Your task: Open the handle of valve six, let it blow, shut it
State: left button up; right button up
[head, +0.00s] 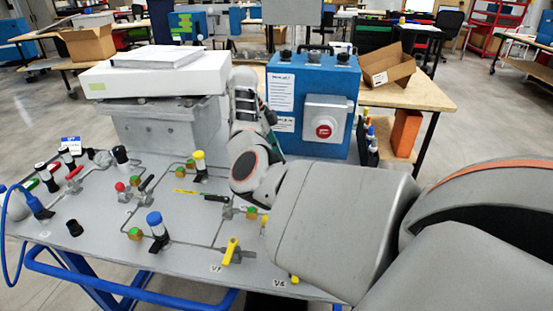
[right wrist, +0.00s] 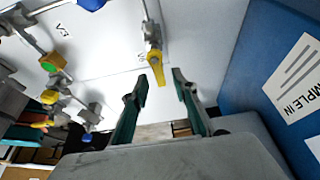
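In the head view the plate marked V6 (head: 279,282) lies at the table's front edge, partly beside my right arm. Only small yellow bits (head: 295,279) of the valve there show; my arm hides the rest. In the right wrist view a brass valve with a yellow handle (right wrist: 154,66) appears just ahead of my right gripper (right wrist: 160,76). The two dark green fingers are apart and empty, and the handle's end lines up between their tips. My left gripper is in neither view.
A valve with a yellow handle (head: 231,250) stands by the V7 label. Pipes, a blue-capped part (head: 156,225) and several other valves cover the grey panel (head: 110,262). A blue box (head: 312,75) stands behind my right arm; its side is close in the wrist view.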

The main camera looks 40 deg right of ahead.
grip_shut()
